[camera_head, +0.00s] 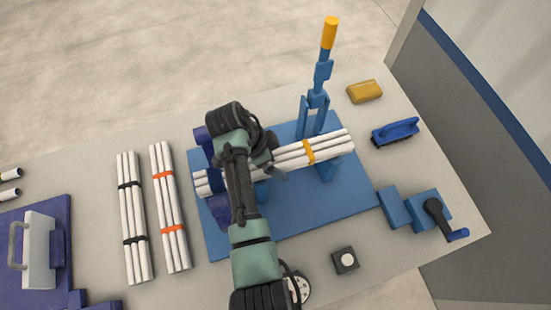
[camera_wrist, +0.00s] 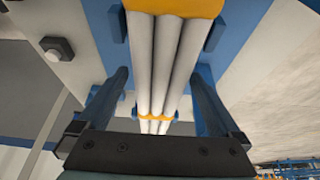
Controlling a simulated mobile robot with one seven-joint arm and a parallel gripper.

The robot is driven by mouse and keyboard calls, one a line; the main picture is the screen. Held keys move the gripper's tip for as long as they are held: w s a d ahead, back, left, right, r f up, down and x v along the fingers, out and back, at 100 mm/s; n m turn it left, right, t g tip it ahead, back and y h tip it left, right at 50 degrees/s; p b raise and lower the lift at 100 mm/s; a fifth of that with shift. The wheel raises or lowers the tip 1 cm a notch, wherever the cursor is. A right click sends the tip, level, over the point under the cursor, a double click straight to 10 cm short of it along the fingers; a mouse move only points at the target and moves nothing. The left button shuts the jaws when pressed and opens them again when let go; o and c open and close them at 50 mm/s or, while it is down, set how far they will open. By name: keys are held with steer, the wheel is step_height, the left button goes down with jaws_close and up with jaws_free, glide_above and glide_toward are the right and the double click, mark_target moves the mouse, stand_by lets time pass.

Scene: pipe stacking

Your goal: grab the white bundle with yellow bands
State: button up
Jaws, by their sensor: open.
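The white bundle of pipes with yellow bands (camera_head: 335,147) lies across supports on a blue baseplate (camera_head: 345,195). One yellow band shows in the head view; my arm covers the bundle's left middle part. In the wrist view the bundle (camera_wrist: 155,70) runs away between my fingers, with one yellow band at the top and another lower down. My gripper (camera_wrist: 161,80) is open, with one finger on each side of the bundle. Gaps show between the pipes and both fingers.
A blue clamp with a yellow handle (camera_head: 329,35) rises behind the bundle. Bundles with black bands (camera_head: 133,215) and orange bands (camera_head: 170,205) lie to the left. A yellow sponge (camera_head: 364,92), blue brush (camera_head: 395,132), crank device (camera_head: 428,209) and button box (camera_head: 345,260) stand right.

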steer(key=shift+r, duration=0.1)
jaws_close()
stand_by(0.3)
